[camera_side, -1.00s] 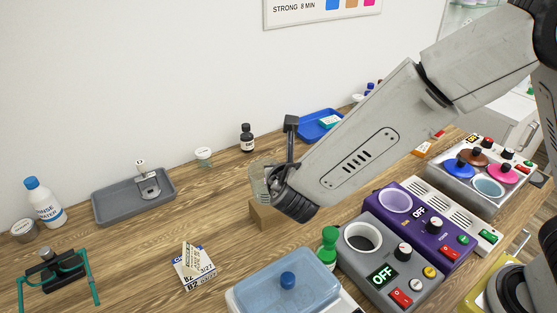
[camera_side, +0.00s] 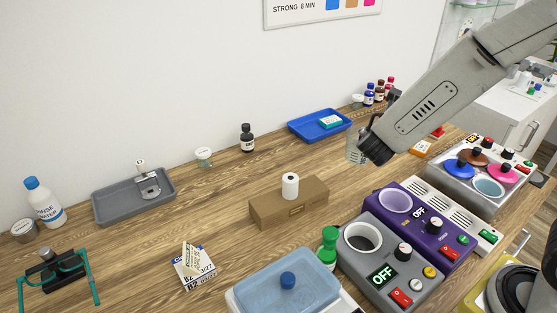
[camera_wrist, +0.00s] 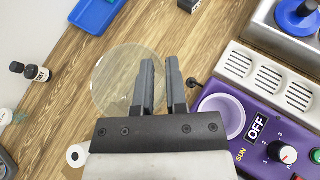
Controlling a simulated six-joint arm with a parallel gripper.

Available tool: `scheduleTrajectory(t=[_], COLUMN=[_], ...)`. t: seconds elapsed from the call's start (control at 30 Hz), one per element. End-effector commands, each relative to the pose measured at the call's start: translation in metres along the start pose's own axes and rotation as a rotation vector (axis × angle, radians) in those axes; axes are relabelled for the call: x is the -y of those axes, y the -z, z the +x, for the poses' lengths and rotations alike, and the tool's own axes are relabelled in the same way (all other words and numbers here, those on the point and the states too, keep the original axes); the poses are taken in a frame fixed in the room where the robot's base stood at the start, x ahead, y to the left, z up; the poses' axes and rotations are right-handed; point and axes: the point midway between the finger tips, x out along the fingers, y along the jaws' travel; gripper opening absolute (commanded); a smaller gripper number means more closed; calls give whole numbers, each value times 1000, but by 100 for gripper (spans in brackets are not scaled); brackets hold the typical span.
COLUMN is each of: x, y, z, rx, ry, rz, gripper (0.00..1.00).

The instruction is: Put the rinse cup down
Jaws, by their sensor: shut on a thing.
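The clear rinse cup (camera_side: 354,149) is at my gripper (camera_side: 367,141) in the side view, over the back right of the wooden table. In the wrist view its round see-through outline (camera_wrist: 112,82) shows left of and behind the left finger. My gripper (camera_wrist: 160,66) is shut on the cup's wall, which passes between the two dark fingers. The cup looks roughly upright. I cannot tell whether its base touches the table.
A purple unit (camera_side: 420,228) with a round well stands in front, right of the cup in the wrist view. A blue tray (camera_side: 302,128) lies behind left. Small bottles (camera_side: 369,94) stand at the back. A brown box (camera_side: 270,211) carries a white roll (camera_side: 290,186). Bare wood lies between.

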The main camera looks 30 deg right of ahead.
Motion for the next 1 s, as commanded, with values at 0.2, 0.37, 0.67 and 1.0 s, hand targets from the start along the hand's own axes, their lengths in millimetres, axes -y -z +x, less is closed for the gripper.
scheduleTrajectory(t=[0.2,0.37,0.67,1.0], x=[1,-4,-28,-60], y=[0,1,5,10], z=[2,7,36,75], rx=[0,-1,-1,-1], ry=[3,4,4,5], rz=[2,1,1,1], gripper=[0,0,0,0])
